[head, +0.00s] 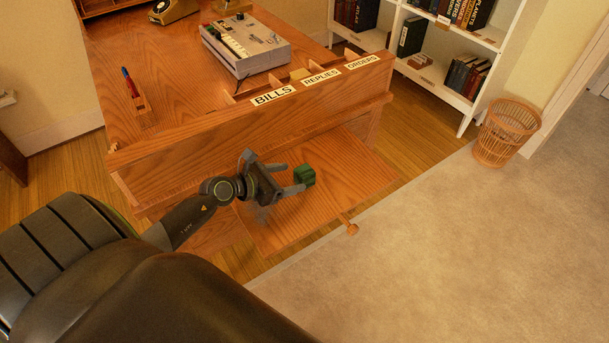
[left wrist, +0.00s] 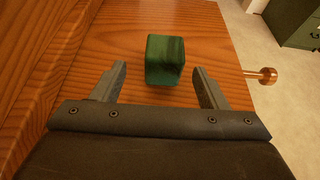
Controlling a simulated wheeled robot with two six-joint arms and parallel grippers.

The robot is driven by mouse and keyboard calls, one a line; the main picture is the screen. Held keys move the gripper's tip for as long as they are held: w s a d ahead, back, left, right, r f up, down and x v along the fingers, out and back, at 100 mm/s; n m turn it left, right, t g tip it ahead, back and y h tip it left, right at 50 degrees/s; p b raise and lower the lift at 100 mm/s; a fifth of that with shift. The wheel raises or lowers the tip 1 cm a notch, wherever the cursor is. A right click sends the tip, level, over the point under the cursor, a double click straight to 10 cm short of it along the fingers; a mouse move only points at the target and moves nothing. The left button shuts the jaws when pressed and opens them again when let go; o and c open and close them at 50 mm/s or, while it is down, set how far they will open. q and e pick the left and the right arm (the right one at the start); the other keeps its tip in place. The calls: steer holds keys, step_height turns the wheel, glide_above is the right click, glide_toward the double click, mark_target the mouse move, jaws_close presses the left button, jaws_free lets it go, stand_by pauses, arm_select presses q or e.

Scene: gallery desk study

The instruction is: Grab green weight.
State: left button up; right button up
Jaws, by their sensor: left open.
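The green weight (head: 304,175) is a small dark green block on a pulled-out wooden board (head: 355,180) at the front of the desk. My left gripper (head: 284,200) is open, low over the board, just to the left of the weight in the head view. In the left wrist view the weight (left wrist: 165,60) lies just beyond the two fingertips (left wrist: 158,76), roughly centred between them. The fingers look apart from it, with nothing held. My right gripper does not show in either view.
The desk's raised front (head: 240,125) with labels BILLS, REPLIES and ORDERS stands behind the board. A knob (head: 352,229) sticks out at the board's front edge. A grey machine (head: 245,48) sits on the desk.

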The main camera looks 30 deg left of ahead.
mark_target(310, 173)
arm_select(q)
steer(key=x, duration=0.7)
steer(key=shift+w+d, duration=0.15)
steer(key=shift+d, duration=0.15)
steer(key=c, duration=1.2)
steer(key=shift+c, duration=0.4)
steer(key=shift+r, duration=0.1)
